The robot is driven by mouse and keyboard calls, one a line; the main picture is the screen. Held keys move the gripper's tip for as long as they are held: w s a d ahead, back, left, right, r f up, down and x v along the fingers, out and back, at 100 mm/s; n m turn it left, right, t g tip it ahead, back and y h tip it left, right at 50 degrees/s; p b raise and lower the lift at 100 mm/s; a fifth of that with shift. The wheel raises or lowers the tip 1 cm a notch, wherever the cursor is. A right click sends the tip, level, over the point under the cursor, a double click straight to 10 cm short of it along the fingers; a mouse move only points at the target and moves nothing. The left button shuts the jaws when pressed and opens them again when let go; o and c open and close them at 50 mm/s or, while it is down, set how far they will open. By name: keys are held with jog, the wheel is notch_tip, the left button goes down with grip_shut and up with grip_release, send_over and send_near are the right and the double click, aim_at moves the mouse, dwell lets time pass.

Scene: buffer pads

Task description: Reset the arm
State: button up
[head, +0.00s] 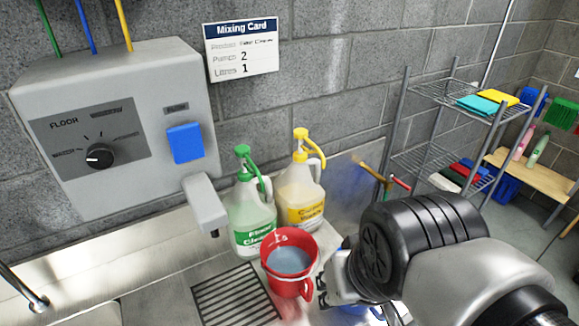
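My arm reaches in from the lower right of the head view, and my gripper (342,283) is at its end, low and just right of a red jug (304,243). The jug stands upright with grey-blue liquid in it, and its handle faces my gripper's side. The fingers are small and partly hidden by my wrist, so I cannot tell whether they are open or shut, or whether they touch the jug.
A green-pump jug (252,213) and a yellow-pump jug (300,186) stand behind the red jug. A dispenser (120,120) with a dial, blue button and spout hangs at left. A drain grate (236,298) lies in front. A wire shelf (440,92) and a wooden bench (535,172) stand at right.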

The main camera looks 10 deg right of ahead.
jog(key=shift+s+n, duration=0.5)
jog(key=shift+s, duration=0.5)
jog(key=shift+f+b, duration=0.3)
jog(key=shift+f, duration=0.05)
jog(key=shift+o, duration=0.3)
